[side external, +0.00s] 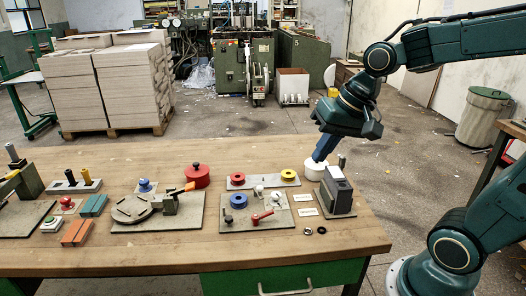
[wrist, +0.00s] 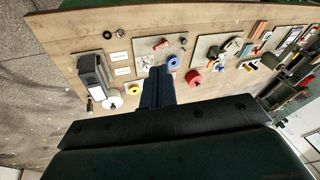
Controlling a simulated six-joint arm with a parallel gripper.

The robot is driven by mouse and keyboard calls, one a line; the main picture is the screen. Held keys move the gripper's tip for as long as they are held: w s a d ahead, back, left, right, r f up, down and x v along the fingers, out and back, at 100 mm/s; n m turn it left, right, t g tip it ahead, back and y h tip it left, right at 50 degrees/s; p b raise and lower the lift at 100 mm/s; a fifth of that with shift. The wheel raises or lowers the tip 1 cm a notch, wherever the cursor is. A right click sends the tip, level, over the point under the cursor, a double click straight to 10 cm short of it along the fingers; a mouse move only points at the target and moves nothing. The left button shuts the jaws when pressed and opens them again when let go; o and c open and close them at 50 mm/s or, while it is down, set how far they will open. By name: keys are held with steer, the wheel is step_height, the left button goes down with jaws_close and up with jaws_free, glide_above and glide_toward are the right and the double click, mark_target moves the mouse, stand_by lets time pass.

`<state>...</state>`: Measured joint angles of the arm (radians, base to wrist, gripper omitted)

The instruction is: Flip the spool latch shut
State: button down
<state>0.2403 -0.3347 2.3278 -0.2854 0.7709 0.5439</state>
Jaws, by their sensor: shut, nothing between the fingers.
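No part is labelled as the spool latch, so I cannot tell for certain which one it is. A grey plate (side external: 278,222) near the front bears a blue ring-shaped spool (side external: 238,200), a red lever (side external: 262,216) and a black-knobbed post (side external: 228,217). In the wrist view the blue spool (wrist: 173,62) and red lever (wrist: 160,44) lie around the fingertips. My gripper (side external: 319,157) is shut and empty, pointing down above the back right of the bench, close to a white round part (side external: 315,171). Its fingers also show in the wrist view (wrist: 158,72).
A dark grey box-like unit (side external: 340,192) stands at the bench's right. A narrow plate behind carries a yellow ring (side external: 289,175). A red knobbed pot (side external: 197,176) and an orange-tipped lever (side external: 188,187) stand left. Bare wood (side external: 360,232) shows at the front right.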

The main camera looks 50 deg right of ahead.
steer(key=w+d+f+m+y, duration=0.25)
steer(key=w+f+m, duration=0.2)
steer(key=w, duration=0.25)
steer(key=m+t+y, duration=0.2)
steer(key=m+y, duration=0.2)
steer(key=m, duration=1)
glide_toward(273, 192)
step_height(273, 192, up, 4)
steer(key=shift+s+f+m, duration=0.1)
steer(key=shift+f+m, duration=0.2)
steer(key=shift+m, duration=0.25)
steer(key=shift+a, duration=0.1)
steer(key=shift+x, duration=5)
